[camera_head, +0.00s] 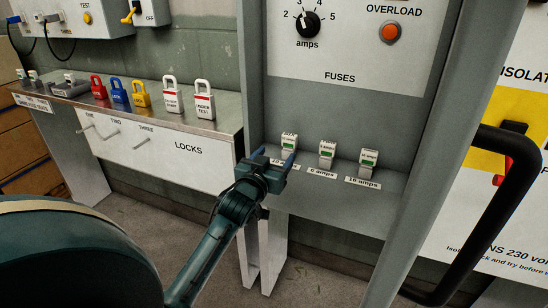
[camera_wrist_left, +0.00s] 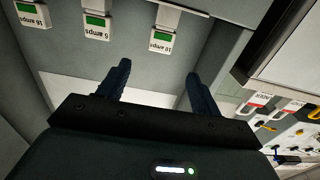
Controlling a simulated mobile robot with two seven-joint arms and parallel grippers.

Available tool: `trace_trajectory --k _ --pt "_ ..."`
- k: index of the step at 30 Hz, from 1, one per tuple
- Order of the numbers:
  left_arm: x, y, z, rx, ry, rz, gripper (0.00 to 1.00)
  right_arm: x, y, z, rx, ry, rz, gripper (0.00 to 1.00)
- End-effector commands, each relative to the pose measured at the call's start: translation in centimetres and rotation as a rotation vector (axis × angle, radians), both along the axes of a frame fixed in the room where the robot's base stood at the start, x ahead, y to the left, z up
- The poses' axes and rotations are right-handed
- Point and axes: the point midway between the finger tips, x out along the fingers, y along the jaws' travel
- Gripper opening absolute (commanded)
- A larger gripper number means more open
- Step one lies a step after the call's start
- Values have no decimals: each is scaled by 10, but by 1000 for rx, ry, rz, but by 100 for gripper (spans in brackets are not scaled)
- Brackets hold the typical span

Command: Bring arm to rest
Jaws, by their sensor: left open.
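My left gripper (camera_head: 274,163) is open and empty in front of the fuse shelf, at the left end of its front edge. In the left wrist view its two fingers (camera_wrist_left: 158,70) stand apart with nothing between them. The 10 amps fuse (camera_head: 289,142), white with a green band, stands just beyond the fingertips. It also shows in the left wrist view (camera_wrist_left: 162,43), apart from the fingers. My gripper partly covers its label. The 6 amps fuse (camera_head: 327,150) and the 16 amps fuse (camera_head: 368,158) stand to the right. My right gripper is not in view.
The grey fuse cabinet (camera_head: 340,108) has an amps dial (camera_head: 307,24) and an orange overload button (camera_head: 390,32). A locks shelf (camera_head: 190,121) with several coloured padlocks stands at left. A black bar (camera_head: 508,190) stands out at right. Floor shows below the shelves.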

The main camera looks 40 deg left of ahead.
Motion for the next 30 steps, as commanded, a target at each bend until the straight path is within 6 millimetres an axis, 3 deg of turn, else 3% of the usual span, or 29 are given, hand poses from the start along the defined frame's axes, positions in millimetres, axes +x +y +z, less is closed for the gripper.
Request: trace_trajectory --k 14,17,21,24,30 --pt "-4 -7 -7 4 12 -15 65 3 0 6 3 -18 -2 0" --pt "-21 -31 -29 15 55 -69 65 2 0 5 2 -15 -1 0" --pt "-72 -92 -76 23 151 -206 65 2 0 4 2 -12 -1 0" --pt "-113 -133 -99 11 207 -298 65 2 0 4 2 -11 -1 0" --pt "-178 -188 -118 -36 282 -421 65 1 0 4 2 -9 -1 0"
